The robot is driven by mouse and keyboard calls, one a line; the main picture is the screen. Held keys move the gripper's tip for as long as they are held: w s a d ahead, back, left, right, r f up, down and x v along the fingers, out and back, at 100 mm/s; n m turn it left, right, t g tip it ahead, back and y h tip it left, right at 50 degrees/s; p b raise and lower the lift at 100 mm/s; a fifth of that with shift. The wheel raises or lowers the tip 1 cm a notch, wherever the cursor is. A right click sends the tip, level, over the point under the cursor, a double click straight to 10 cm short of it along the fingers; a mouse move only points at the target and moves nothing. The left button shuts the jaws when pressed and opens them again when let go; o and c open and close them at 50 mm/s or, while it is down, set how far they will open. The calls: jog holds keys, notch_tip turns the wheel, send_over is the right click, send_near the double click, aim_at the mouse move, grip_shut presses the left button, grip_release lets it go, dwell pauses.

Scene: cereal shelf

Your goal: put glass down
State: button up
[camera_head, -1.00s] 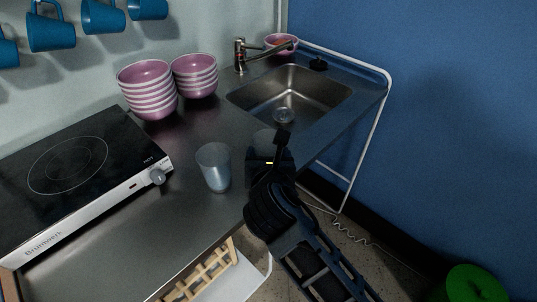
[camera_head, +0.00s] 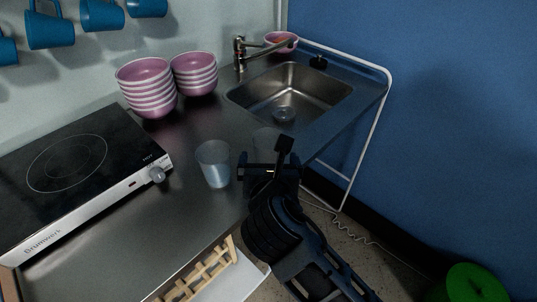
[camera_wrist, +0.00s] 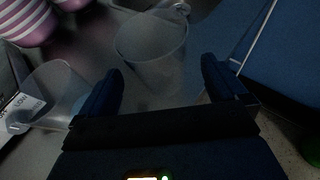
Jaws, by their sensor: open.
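A clear glass (camera_head: 264,138) stands on the steel counter (camera_head: 188,215) just beyond my gripper (camera_head: 270,166), partly hidden by it in the head view. In the wrist view this glass (camera_wrist: 152,48) appears upright ahead of my gripper (camera_wrist: 162,75), between the lines of its two spread fingers. My gripper is open, and I see no clear contact with the glass. A second clear glass (camera_head: 213,164) stands on the counter to the left; it also shows at the left of the wrist view (camera_wrist: 58,92).
A hob (camera_head: 75,165) lies at the left. Stacked pink bowls (camera_head: 146,90) stand at the back. A sink (camera_head: 290,95) with a tap (camera_head: 240,52) is behind my gripper. A wooden rack (camera_head: 205,272) is below the counter's front edge.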

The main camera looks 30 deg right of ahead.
jog(key=v, duration=0.7)
jog(key=shift+s+r, duration=0.2)
jog(key=shift+s, duration=0.15)
jog(key=shift+a, duration=0.1)
jog(key=s+d+f+m+y, duration=0.2)
jog(key=s+f+m+y, duration=0.15)
jog(key=s+m, duration=0.35)
jog(key=s+d+f+m+y, duration=0.2)
jog(key=s+f+m, duration=0.3)
jog(key=s, duration=0.4)
jog(key=s+r+m+t, duration=0.1)
jog(key=s+r+m, duration=0.3)
jog(key=s+m, duration=0.3)
jog(key=s+r+m+t, duration=0.1)
jog(key=s+r+m, duration=0.4)
jog(key=m, duration=0.6)
jog(key=s, duration=0.2)
jog(key=shift+s+d+t, duration=0.3)
jog(key=shift+s, duration=0.05)
jog(key=shift+f+y, duration=0.1)
jog(key=shift+y, duration=0.15)
